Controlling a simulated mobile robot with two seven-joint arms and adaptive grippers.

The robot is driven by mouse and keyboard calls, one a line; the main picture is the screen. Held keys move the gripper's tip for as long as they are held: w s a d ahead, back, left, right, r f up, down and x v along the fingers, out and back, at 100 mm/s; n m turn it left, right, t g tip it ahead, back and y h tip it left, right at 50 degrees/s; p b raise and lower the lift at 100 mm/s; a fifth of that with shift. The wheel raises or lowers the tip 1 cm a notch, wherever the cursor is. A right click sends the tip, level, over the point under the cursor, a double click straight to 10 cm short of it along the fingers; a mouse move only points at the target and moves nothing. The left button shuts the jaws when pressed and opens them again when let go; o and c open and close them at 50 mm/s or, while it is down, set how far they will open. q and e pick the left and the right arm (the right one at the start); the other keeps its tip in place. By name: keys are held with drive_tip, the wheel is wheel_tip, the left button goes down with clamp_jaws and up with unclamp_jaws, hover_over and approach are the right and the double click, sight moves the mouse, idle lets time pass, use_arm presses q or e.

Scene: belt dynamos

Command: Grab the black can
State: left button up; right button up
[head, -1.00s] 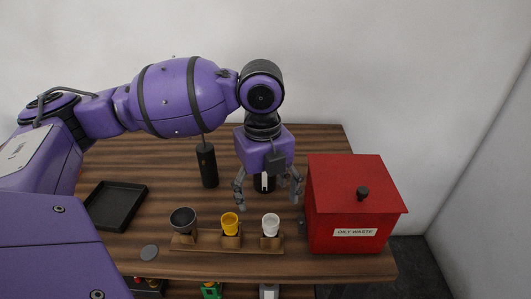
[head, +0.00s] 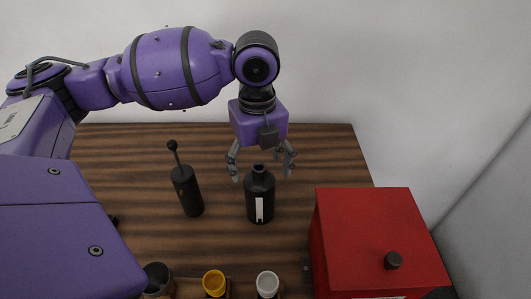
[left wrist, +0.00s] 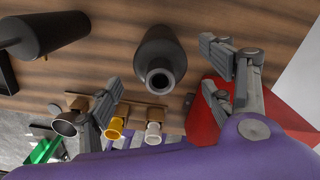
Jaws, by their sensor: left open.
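A black bottle-like can (head: 260,205) with a narrow neck and a white label stands upright on the wooden table. My left gripper (head: 262,172) is open, with its fingers apart around the height of the can's neck in the head view and nothing held. In the left wrist view the can (left wrist: 160,50) shows its round mouth toward the camera, in line with the gap between the fingers (left wrist: 163,85). Contact is not seen. A second black cylinder (head: 187,192) with a knobbed rod stands to its left. My right gripper is not in view.
A red lidded box (head: 365,235) stands at the right. Near the front edge are a dark cup (head: 158,279), a yellow cup (head: 214,283) and a white cup (head: 267,284). The table (head: 325,150) behind the can is bare.

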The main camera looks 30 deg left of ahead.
sight(258, 183)
use_arm(q)
wheel_tip(258, 183, down, 6)
drive_tip(key=shift+s+a, duration=0.1)
clamp_jaws()
idle(0.6)
